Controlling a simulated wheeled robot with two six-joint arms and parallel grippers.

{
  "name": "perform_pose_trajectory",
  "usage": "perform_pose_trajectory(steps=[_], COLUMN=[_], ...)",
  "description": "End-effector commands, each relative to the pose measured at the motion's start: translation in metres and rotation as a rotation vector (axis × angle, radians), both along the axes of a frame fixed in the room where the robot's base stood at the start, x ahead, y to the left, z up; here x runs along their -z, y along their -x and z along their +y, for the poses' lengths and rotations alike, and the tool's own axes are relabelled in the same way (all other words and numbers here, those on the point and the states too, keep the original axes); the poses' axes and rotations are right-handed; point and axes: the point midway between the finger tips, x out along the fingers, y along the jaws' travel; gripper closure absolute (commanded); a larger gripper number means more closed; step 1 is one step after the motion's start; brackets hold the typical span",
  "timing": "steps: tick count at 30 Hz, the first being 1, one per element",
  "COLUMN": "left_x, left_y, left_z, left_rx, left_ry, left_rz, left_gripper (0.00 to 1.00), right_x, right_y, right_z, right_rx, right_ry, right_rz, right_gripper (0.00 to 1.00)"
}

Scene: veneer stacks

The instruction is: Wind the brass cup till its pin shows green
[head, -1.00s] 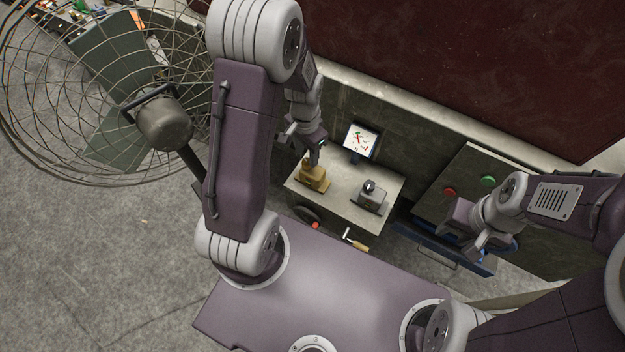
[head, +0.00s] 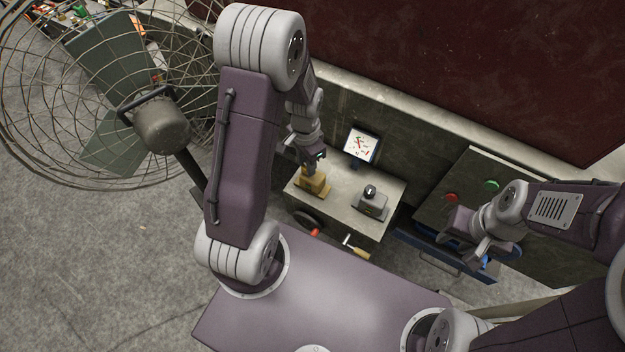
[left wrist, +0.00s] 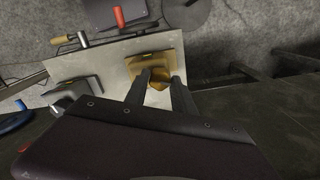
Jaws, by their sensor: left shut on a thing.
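The brass cup (left wrist: 158,84) sits on a yellow-brown base (head: 314,184) at the left of a small pale table (head: 345,209). My left gripper (head: 312,164) is above that base. In the left wrist view its two fingers stand on either side of the cup, shut on it. The pin and its colour cannot be made out. My right gripper (head: 482,247) is over the blue drawer at the right, far from the cup; its jaws are too small to read.
A grey device with a dark knob (head: 371,201) stands on the table's right side. A small display (head: 361,146) is behind. A handwheel (head: 305,221) and a crank handle (head: 355,246) are on the front. A cabinet with red and green buttons (head: 491,185) is right, a caged fan (head: 160,120) left.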

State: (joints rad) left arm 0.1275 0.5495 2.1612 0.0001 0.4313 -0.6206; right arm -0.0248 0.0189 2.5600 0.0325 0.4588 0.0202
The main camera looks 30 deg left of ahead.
Motion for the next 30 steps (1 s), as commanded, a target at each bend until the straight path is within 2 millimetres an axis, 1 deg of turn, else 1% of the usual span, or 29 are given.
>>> perform_pose_trajectory(steps=[3, 13, 22, 30], left_x=[-0.0007, -0.0007, -0.0006, -0.0002], left_y=[-0.0003, -0.0004, -0.0005, -0.0006], left_z=[0.0001, 0.0001, 0.0001, 0.0001], left_rx=[0.040, 0.057, 0.200, 0.207], left_ry=[0.000, 0.000, 0.000, 0.000], left_rz=[0.000, -0.001, -0.001, -0.001], left_gripper=[0.99, 0.99, 0.99, 0.99], right_x=[-0.0018, -0.0022, -0.0066, -0.0063], right_y=[0.0000, 0.0000, 0.0001, 0.0000], right_z=[0.0000, 0.0000, 0.0000, 0.0000], right_rx=[0.000, 0.000, 0.000, 0.000], right_ry=[0.000, 0.000, 0.000, 0.000], right_rz=[0.000, 0.000, 0.000, 0.000], right_gripper=[0.64, 0.64, 0.64, 0.64])
